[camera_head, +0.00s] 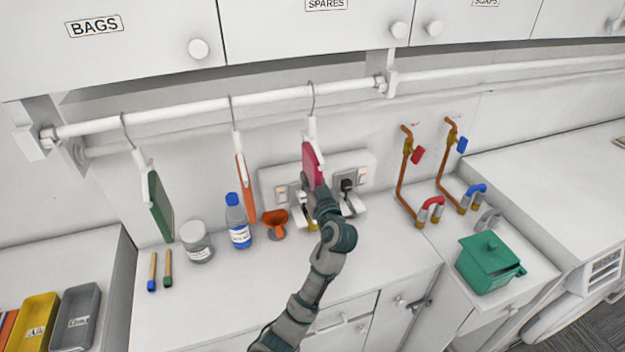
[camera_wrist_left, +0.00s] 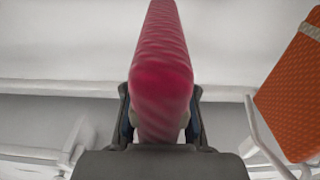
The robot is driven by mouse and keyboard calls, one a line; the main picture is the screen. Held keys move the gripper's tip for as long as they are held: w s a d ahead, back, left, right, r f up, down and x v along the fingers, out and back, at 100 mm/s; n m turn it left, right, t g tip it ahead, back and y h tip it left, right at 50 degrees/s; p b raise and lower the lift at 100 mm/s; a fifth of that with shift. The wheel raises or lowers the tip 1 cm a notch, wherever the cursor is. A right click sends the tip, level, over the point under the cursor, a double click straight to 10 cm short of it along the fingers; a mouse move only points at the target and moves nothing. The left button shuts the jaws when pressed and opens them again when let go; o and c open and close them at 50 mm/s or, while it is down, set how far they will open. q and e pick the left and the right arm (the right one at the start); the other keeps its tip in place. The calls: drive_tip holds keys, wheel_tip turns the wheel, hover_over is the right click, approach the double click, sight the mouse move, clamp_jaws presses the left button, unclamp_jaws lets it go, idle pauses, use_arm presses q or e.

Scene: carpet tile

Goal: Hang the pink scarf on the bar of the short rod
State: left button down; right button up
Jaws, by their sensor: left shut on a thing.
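The pink scarf (camera_head: 312,158) is a folded pink-red piece on a hanger with a thin wire hook (camera_head: 312,92). The hook's top overlaps the white bar of the short rod (camera_head: 270,96); whether the bar carries its weight I cannot tell. My left gripper (camera_head: 322,192) is shut on the scarf's lower end, below the bar. In the left wrist view the pink scarf (camera_wrist_left: 163,60) rises from between the fingers of my left gripper (camera_wrist_left: 160,135) and hides what lies behind it. My right gripper is not in view.
A green piece (camera_head: 159,205) and an orange piece (camera_head: 245,187) hang left on the same rod. Below stand a jar (camera_head: 197,242), a blue-capped bottle (camera_head: 237,222) and an orange funnel (camera_head: 275,222). Copper pipes (camera_head: 405,180) are at right. Cabinets (camera_head: 290,30) overhang the rod.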

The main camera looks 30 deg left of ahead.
use_arm(q)
drive_tip(key=shift+f, duration=0.1)
drive_tip(key=shift+a+f, duration=0.1)
drive_tip(key=shift+w+a+f, duration=0.1)
drive_tip(key=shift+a+f, duration=0.05)
drive_tip(key=shift+a, duration=0.4)
drive_tip(key=c, duration=0.9)
unclamp_jaws()
drive_tip(key=shift+a, duration=0.3)
drive_tip(key=shift+d, duration=0.8)
drive_tip(key=shift+v, duration=5.8)
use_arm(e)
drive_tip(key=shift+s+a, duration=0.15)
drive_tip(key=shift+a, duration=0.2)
